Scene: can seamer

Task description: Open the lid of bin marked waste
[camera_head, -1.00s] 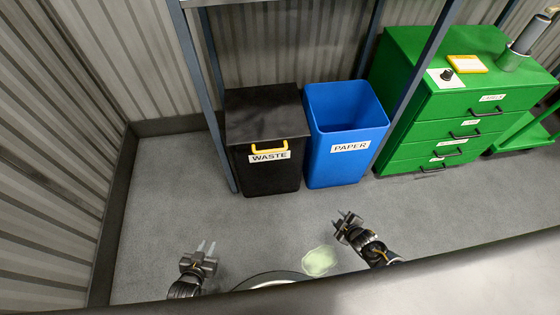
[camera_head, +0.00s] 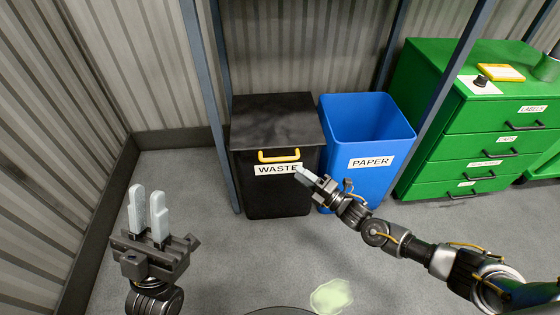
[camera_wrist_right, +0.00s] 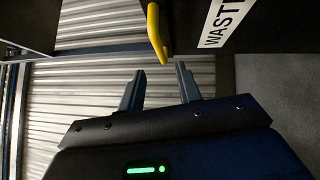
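The black waste bin (camera_head: 277,190) stands on the floor with its flat black lid (camera_head: 275,118) closed. A yellow handle (camera_head: 279,155) is on its upper front, above the WASTE label (camera_head: 276,169). My right gripper (camera_head: 304,174) is in front of the bin, at the label's right end. In the right wrist view its fingers (camera_wrist_right: 160,88) are apart with nothing between them, and the yellow handle (camera_wrist_right: 157,33) lies just beyond the fingertips, seemingly not touching. My left gripper (camera_head: 149,213) is raised at the left, away from the bin, its fingers apart and empty.
An open blue paper bin (camera_head: 368,165) stands right beside the waste bin. A green drawer cabinet (camera_head: 480,130) is farther right. A blue-grey rack post (camera_head: 222,120) stands close to the waste bin's left side. The floor in front is mostly clear, with a pale green patch (camera_head: 331,296).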

